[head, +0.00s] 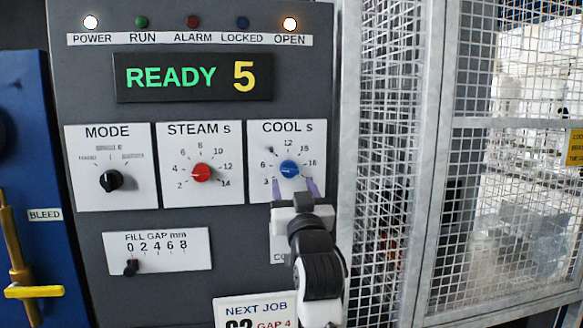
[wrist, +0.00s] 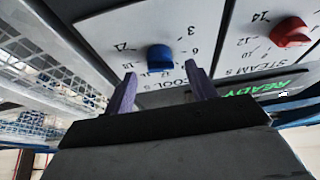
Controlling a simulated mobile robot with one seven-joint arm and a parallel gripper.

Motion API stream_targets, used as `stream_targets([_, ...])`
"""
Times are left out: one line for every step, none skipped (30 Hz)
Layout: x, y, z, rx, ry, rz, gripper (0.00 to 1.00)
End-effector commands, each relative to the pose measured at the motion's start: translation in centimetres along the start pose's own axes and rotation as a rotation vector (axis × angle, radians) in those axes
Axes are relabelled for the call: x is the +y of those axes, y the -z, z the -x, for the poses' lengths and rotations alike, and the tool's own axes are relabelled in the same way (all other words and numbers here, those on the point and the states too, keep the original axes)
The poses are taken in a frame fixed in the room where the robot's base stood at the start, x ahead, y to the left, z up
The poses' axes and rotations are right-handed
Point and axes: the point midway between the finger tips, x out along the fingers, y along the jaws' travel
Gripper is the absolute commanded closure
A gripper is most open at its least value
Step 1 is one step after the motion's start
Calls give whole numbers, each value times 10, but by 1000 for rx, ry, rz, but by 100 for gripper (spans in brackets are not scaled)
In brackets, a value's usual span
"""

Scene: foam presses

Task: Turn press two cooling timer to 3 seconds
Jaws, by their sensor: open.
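The blue cooling timer knob (head: 289,169) sits on a white plate marked COOL s (head: 262,192), with a dial of numbers around it. The exact setting of its pointer is too small to tell. In the wrist view the blue knob (wrist: 160,57) lies ahead of and between the fingertips. My gripper (head: 294,187) is open, with its two purple fingers pointing at the knob from just below in the head view. In the wrist view my gripper (wrist: 160,74) holds nothing, and its fingers appear apart from the knob. The gripper hides the plate's lower part.
The red STEAM s knob (head: 202,173) and black MODE knob (head: 111,181) are to the left. The display (head: 193,76) reads READY 5; the POWER and OPEN lamps are lit. A FILL GAP slider (head: 131,267) is below. A mesh guard (head: 392,150) stands close on the right.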

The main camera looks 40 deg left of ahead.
Motion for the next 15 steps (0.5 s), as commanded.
stream_targets([0, 4, -12, -2, 1, -2, 44])
stream_targets([0, 4, -16, -1, 1, -2, 44])
stream_targets([0, 4, -22, 0, 0, -1, 44])
stream_targets([0, 3, -25, 0, 0, -1, 44])
stream_targets([0, 3, -29, -1, 0, -1, 44])
stream_targets([0, 2, -32, 0, -1, -1, 44])
stream_targets([0, 2, -35, 1, -1, 0, 44])
stream_targets([0, 1, -37, 0, -1, 0, 44])
stream_targets([0, 1, -38, 0, -1, 0, 44])
stream_targets([0, 1, -40, 0, -1, 0, 44])
stream_targets([0, 1, -40, 1, -1, 0, 44])
stream_targets([0, 1, -41, 1, -1, 0, 44])
stream_targets([0, 0, -41, 2, -1, 0, 44])
stream_targets([0, 0, -41, 2, -1, 0, 44])
stream_targets([0, 0, -41, 2, -1, 0, 44])
